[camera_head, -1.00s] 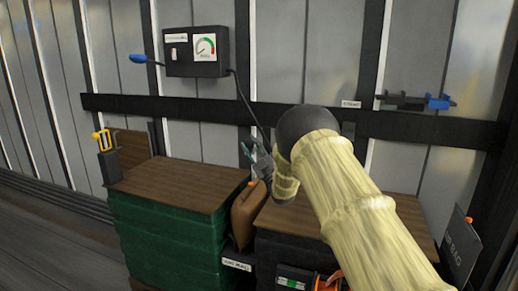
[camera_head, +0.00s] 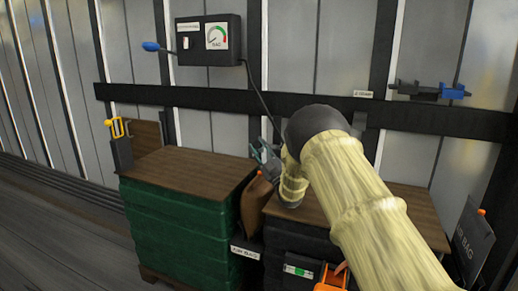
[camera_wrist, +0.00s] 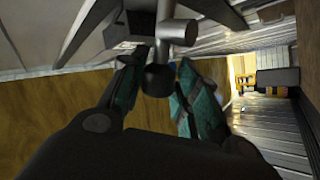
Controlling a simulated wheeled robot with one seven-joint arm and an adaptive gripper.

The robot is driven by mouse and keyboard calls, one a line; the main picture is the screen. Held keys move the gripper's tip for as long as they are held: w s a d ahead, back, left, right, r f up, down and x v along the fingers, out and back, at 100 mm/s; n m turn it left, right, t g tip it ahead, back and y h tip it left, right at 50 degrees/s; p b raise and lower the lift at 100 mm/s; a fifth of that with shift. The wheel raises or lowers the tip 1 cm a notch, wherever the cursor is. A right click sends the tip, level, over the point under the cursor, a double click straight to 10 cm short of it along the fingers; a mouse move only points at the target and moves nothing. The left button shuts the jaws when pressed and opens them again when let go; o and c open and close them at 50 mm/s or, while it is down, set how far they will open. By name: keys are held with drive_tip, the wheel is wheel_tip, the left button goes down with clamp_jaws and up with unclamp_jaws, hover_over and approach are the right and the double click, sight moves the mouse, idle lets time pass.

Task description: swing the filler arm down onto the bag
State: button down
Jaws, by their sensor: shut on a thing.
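The brown bag (camera_head: 254,206) stands upright in the gap between the green stack (camera_head: 180,225) and a dark stack. Its top is close below my gripper (camera_head: 264,158), and part of it is hidden. In the wrist view, a grey metal piece with a dark round end (camera_wrist: 159,80), seemingly the filler arm, lies between the teal-padded fingers of my gripper (camera_wrist: 157,92). The fingers are shut on it. In the head view my gripper and forearm hide most of it. I cannot tell whether its end touches the bag.
A black gauge box (camera_head: 208,40) with a blue-tipped lever (camera_head: 151,46) hangs on the wall; its black cable runs down towards my gripper. A black rail (camera_head: 220,105) crosses the wall. A blue and black clamp (camera_head: 430,91) sits right. An orange object (camera_head: 332,278) is low in front.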

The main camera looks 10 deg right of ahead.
drive_tip(key=c, duration=1.3)
unclamp_jaws()
drive_tip(key=shift+w+d+f, duration=0.1)
drive_tip(key=shift+d+f, duration=0.1)
drive_tip(key=shift+f, duration=0.05)
drive_tip(key=shift+c, duration=0.2)
drive_tip(key=shift+a+r, duration=0.1)
drive_tip(key=shift+s+d+f, duration=0.25)
drive_tip(key=shift+s+f, duration=0.15)
drive_tip(key=shift+f, duration=0.05)
drive_tip(key=s+d, duration=0.5)
drive_tip(key=s, duration=0.5)
drive_tip(key=shift+s+d, duration=0.35)
drive_tip(key=shift+r, duration=0.2)
